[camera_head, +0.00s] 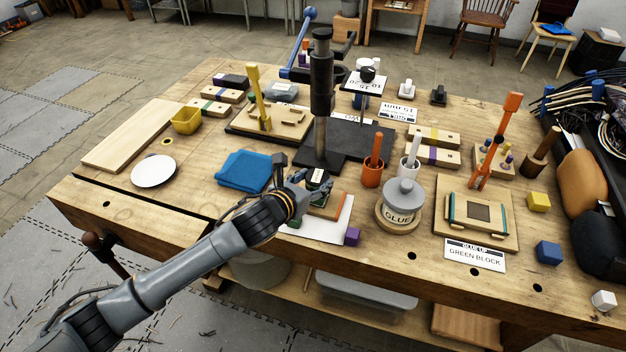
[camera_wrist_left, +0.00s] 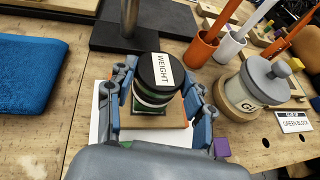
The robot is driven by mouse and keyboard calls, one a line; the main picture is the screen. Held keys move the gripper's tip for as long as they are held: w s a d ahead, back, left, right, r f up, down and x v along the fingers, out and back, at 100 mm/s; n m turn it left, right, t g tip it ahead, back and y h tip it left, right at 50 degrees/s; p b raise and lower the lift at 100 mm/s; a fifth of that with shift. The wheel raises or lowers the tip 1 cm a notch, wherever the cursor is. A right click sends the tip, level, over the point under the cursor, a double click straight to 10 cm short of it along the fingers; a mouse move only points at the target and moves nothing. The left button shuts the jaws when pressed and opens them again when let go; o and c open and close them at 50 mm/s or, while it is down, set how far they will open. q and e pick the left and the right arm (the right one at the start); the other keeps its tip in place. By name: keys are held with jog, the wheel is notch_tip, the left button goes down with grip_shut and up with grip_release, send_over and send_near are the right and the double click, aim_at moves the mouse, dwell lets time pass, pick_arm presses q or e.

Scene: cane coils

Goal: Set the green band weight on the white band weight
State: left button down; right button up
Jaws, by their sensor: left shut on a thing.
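A dark round weight (camera_wrist_left: 158,72) with a white WEIGHT label on its top is between the fingers of my left gripper (camera_wrist_left: 163,75) in the left wrist view. My left gripper is shut on it. Below its dark top a pale band (camera_wrist_left: 152,97) shows, with dark and green parts lower down. The fingers hide much of the sides, so I cannot tell clearly where one weight ends and another begins. In the head view the weight (camera_head: 317,175) shows small, in my left gripper (camera_head: 311,187), above a wooden board (camera_head: 330,207). My right gripper is not in view.
The board lies on a white sheet (camera_head: 318,226), with a purple cube (camera_head: 352,237) beside it. A black press (camera_head: 322,100) stands close behind. A glue pot (camera_head: 402,203) is to the right, a blue cloth (camera_head: 245,170) to the left. Orange (camera_head: 372,172) and white cups stand behind right.

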pick_arm(q)
jog(key=c, duration=0.5)
grip_release()
jog(key=shift+f, duration=0.15)
jog(key=shift+s+r, duration=0.1)
jog(key=shift+r, duration=0.1)
jog(key=b+v, duration=0.1)
jog(key=v, duration=1.1)
jog(key=shift+f, duration=0.1)
